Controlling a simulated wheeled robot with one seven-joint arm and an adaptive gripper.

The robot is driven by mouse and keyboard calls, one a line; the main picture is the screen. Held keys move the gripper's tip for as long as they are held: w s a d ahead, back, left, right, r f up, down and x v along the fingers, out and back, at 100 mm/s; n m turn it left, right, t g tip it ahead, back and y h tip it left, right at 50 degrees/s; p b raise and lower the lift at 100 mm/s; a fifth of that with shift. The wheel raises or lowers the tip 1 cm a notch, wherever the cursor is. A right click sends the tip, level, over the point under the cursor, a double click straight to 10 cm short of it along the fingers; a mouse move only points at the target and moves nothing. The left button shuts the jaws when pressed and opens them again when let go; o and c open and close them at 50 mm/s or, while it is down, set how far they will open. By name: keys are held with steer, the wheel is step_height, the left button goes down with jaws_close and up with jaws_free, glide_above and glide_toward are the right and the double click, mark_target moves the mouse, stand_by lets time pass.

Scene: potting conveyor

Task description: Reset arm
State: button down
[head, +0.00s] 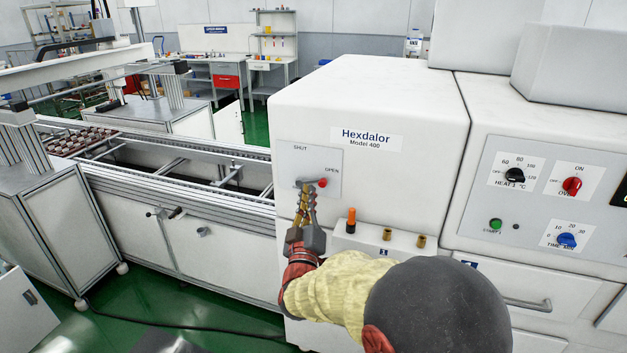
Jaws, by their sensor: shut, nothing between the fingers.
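My gripper (306,206) is in the middle of the head view, with its fingers together and nothing seen between them. It points up at the panel (333,163) marked SHUT and OPEN on the white Hexdalor Model 400 machine (390,110). A small grey lever (311,182) on this panel is right at the fingertips. I cannot tell whether the fingers touch it. A red round part (322,183) is just under the word OPEN. My arm comes in from the lower right, bent, and hides part of the machine's lower front.
A ledge right of my gripper carries an orange-topped peg (351,220) and two brass fittings (387,234). A control panel with red (572,186), blue (567,240) and black knobs is at right. The conveyor (180,165) runs along the left. Green floor is open at lower left.

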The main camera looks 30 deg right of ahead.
steer(key=shift+s+a+f, duration=0.15)
steer(key=shift+s+a, duration=0.15)
steer(key=shift+a, duration=0.1)
stand_by(0.3)
